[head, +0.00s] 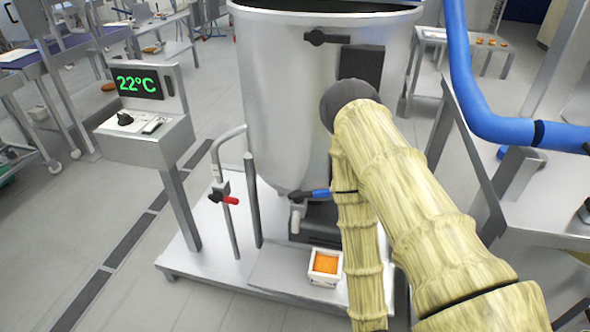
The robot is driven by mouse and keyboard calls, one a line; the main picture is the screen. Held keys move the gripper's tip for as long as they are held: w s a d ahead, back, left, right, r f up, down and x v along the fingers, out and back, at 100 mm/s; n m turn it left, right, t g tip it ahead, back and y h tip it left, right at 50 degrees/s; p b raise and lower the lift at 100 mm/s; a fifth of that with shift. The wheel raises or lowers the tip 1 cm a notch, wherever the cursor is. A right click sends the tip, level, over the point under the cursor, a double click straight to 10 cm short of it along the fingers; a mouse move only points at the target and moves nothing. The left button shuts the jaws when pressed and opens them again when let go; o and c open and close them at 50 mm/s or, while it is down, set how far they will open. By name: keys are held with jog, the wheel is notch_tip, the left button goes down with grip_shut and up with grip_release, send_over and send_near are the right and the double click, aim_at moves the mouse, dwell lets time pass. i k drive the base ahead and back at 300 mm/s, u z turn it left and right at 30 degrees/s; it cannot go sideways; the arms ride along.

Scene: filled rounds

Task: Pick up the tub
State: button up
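A small square white tub (323,276) with orange contents stands upright in the head view. It rests on the low metal platform (270,272), in front of the large steel vessel and below its tap. My arm, in a tan ribbed sleeve, rises from the lower right to a dark rounded joint, then hangs down just right of the tub. The arm's lower end runs towards the bottom edge of the picture, and my gripper does not show. The tub's front, top and left side are clear of the arm.
The steel vessel (290,100) stands behind the tub, with a blue-handled tap (309,194) above it. A red-handled pipe (224,198) and a 22°C display post (150,110) stand left. A blue pipe (475,95) and metal frame crowd the right. Open floor lies left.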

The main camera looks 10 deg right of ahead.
aim_at(326, 266)
jog(key=u, duration=0.4)
jog(key=k, duration=1.1)
jog(key=u, duration=1.2)
jog(key=i, duration=1.25)
jog(key=z, duration=0.8)
jog(key=i, duration=0.75)
jog(key=z, duration=1.1)
jog(key=i, duration=0.2)
jog(key=z, duration=0.15)
